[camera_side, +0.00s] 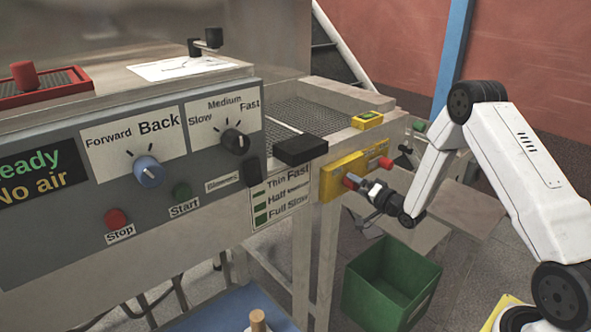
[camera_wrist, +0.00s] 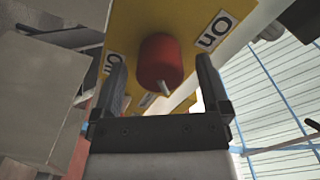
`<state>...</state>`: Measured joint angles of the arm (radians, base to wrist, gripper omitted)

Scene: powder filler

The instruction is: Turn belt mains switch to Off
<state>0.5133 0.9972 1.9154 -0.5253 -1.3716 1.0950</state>
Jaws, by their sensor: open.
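A yellow switch plate (camera_side: 334,180) with two red knobs is on the machine's right end. The nearer red knob (camera_side: 350,181) is close to my gripper (camera_side: 372,193). In the wrist view, a red knob (camera_wrist: 160,58) stands on the yellow plate (camera_wrist: 140,18), between the open fingers of my gripper (camera_wrist: 163,72), with visible gaps on both sides. Its white pointer mark (camera_wrist: 163,87) is at the knob's lower edge. An "On" label (camera_wrist: 216,32) lies upper right; an "Off" label (camera_wrist: 111,62) at left is partly covered by a finger.
A control panel (camera_side: 200,205) with a blue knob (camera_side: 149,171), a black knob (camera_side: 235,139), a red stop button (camera_side: 117,218) and a green start button (camera_side: 182,190) fills the left. A black block (camera_side: 300,150) juts out beside the yellow plate. A green bin (camera_side: 391,285) stands below.

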